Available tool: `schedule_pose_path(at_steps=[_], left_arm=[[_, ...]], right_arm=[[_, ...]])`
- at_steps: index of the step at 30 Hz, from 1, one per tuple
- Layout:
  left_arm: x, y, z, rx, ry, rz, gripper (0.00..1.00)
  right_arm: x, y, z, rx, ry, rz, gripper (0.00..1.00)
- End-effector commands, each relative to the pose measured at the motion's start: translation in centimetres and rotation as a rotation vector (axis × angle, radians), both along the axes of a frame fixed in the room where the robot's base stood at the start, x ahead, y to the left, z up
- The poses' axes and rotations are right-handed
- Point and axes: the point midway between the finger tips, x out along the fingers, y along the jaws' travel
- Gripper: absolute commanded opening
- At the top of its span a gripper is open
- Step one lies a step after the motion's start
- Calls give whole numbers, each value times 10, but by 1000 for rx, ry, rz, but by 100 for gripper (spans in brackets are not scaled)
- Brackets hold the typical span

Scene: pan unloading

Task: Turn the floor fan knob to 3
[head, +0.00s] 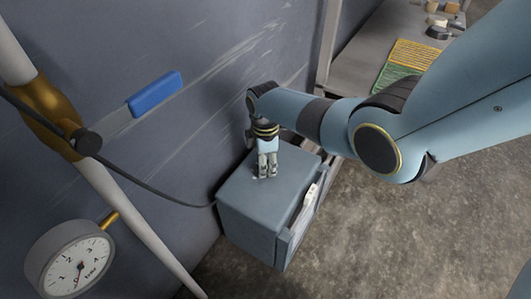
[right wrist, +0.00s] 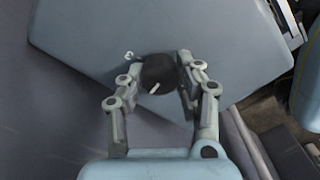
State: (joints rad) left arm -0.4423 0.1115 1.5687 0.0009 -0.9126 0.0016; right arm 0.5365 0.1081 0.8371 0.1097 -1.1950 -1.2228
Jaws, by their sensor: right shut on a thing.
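The floor fan is a grey-blue box (head: 245,205) standing on the floor by the wall, and its flat top also fills much of the right wrist view (right wrist: 90,35). A round dark knob (right wrist: 158,70) with a short white pointer line sits on that top. A small white mark (right wrist: 129,55) shows beside the knob, too small to read surely. My right gripper (head: 266,173) points straight down onto the box top. In the right wrist view its fingers (right wrist: 157,80) are on both sides of the knob, shut on it. In the head view the knob is hidden by the gripper. My left gripper is not in view.
A dark cable (head: 165,196) runs from the box to the left. A pipe (head: 120,200), a pressure gauge (head: 75,262) and a blue-handled lever (head: 155,93) are on the left. A shelf (head: 365,45) with mats and small parts stands at the back. Floor at right is clear.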

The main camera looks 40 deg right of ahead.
Motion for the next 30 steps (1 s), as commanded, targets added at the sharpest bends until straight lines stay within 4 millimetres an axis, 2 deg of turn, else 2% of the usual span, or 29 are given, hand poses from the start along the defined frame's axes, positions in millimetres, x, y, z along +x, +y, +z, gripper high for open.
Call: schedule_pose_path(at_steps=[12,30], left_arm=[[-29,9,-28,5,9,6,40],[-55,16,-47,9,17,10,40]], right_arm=[[0,-1,2,-1,0,-395,2],[-1,-1,0,-3,2,-959,2]])
